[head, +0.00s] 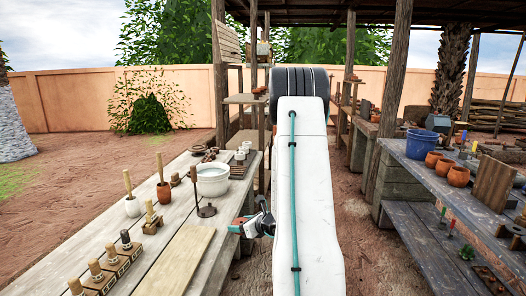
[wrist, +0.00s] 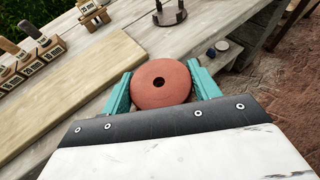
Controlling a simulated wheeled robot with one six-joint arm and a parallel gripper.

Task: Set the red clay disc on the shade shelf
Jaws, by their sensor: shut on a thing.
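The red clay disc (wrist: 148,94) is round with a small dark hole in its middle. In the wrist view my gripper (wrist: 161,74) is shut on it, with a teal finger on each side.
The left workbench (head: 75,247) holds a white bowl (head: 212,183), a dark spindle stand (head: 205,208), a bare board (head: 178,262) and several handled tools. The right bench (head: 412,166) carries a blue bucket (head: 421,144) and clay pots. Dirt floor lies between them.

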